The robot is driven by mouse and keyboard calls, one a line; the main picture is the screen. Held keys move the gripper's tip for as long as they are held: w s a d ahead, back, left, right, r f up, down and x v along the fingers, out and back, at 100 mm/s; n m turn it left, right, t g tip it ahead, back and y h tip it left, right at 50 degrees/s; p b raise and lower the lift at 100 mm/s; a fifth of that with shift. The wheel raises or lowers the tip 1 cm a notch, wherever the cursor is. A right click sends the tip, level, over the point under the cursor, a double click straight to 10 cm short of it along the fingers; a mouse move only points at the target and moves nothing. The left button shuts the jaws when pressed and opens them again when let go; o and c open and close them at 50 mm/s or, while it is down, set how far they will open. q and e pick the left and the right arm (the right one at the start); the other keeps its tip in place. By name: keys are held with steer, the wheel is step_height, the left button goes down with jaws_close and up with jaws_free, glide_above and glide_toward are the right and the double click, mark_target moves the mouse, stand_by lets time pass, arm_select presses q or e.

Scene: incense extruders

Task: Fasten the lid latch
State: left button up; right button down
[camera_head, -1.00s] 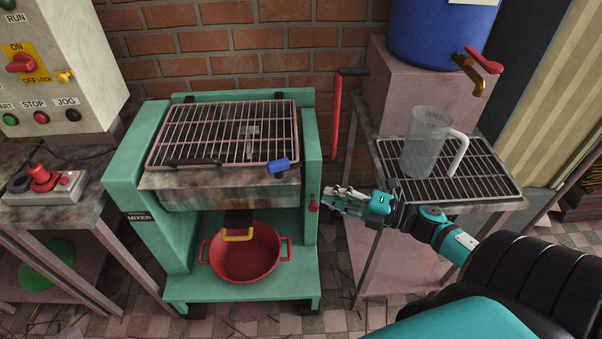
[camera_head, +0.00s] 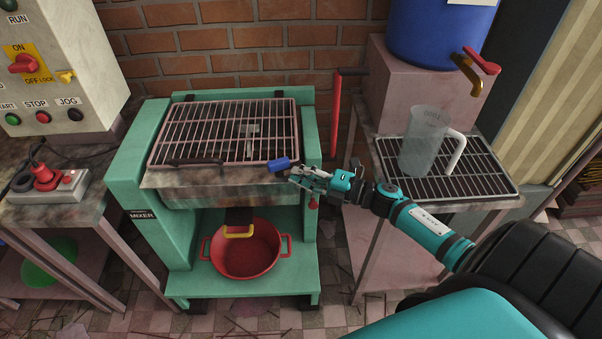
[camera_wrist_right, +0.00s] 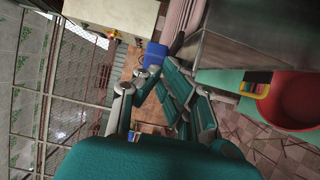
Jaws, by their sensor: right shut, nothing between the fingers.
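The lid is a wire grid (camera_head: 225,131) lying over the top of the green mixer (camera_head: 126,170), with a dark handle (camera_head: 195,162) at its front. The latch has a blue grip (camera_head: 279,164) at the lid's front right corner. My right gripper (camera_head: 293,174) is shut and empty, just below and right of the blue grip; I cannot tell whether they touch. In the right wrist view the blue grip (camera_wrist_right: 156,54) shows just beyond the fingers (camera_wrist_right: 143,77). My left gripper is not in view.
A red pot (camera_head: 247,252) stands on the mixer's lower shelf. To the right, a clear jug (camera_head: 424,140) stands on a rack below a blue barrel (camera_head: 440,35). A control box (camera_head: 62,70) is at the left. A red lever (camera_head: 335,115) rises behind the mixer's right side.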

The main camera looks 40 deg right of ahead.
steer(key=shift+w+d+f+n+g+y+b, duration=0.1)
steer(key=shift+w+d+n+g+y+b, duration=0.15)
steer(key=shift+n+g+y+b, duration=0.5)
steer(key=shift+w+d+f+n+g+y+b, duration=0.1)
steer(key=shift+d+n+g+y+b, duration=0.25)
steer(key=shift+b, duration=0.75)
steer(key=shift+w+d+n+g+y+b, duration=0.15)
steer(key=shift+n+g+y+b, duration=0.25)
steer(key=shift+y+b, duration=0.45)
steer(key=shift+w+d+r+b, duration=0.25)
steer(key=shift+w+b, duration=0.2)
steer(key=shift+b, duration=0.15)
steer(key=shift+w+d, duration=0.1)
steer(key=shift+w, duration=0.05)
steer(key=shift+f, duration=0.1)
